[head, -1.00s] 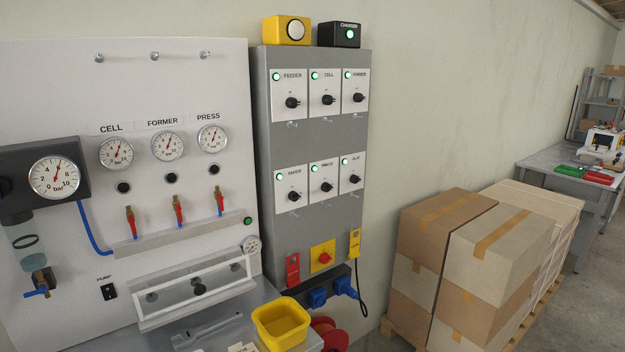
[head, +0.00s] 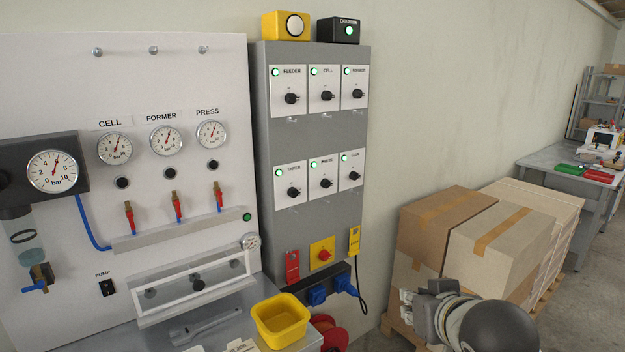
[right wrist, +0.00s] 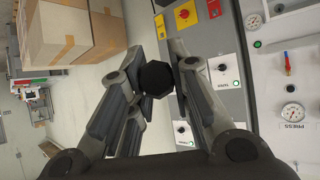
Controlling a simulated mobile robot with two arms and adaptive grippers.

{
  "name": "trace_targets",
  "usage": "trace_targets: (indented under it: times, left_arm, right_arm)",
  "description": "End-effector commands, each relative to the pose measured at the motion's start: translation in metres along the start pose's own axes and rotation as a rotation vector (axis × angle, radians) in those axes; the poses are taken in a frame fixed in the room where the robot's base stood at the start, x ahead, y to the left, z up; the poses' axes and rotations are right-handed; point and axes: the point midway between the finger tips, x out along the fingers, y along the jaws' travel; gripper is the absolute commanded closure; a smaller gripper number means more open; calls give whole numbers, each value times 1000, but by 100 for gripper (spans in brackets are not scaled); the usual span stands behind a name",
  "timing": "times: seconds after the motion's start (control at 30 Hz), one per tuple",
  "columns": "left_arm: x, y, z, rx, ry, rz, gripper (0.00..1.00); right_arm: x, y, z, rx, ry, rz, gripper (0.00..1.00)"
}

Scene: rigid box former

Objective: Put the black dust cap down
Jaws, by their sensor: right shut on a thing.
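The black dust cap (right wrist: 156,78) is a dark, many-sided piece between the fingertips of my right gripper (right wrist: 160,80) in the right wrist view. The gripper is shut on it and holds it in the air. In the head view my right gripper (head: 408,307) is at the lower right, in front of the stacked cartons; I cannot make out the cap there. My left gripper is in neither view.
A grey bench (head: 222,312) at the lower middle bears a yellow bin (head: 281,322) and a grey wrench (head: 205,326). A white gauge panel (head: 75,95) and a grey switch cabinet (head: 318,135) stand behind. Cartons (head: 500,245) are stacked at right.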

Motion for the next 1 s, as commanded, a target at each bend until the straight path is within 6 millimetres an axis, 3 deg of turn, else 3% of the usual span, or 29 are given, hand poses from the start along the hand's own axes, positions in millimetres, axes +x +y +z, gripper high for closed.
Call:
trace_targets:
  times: [0.2,0.57,1.0]
  left_arm:
    - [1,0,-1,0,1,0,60]
    - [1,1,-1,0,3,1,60]
    - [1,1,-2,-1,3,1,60]
  right_arm:
    - [-24,11,-6,22,0,31,100]
    - [-25,5,0,-4,-5,-2,100]
    - [-18,-79,56,-306,-8,-447,100]
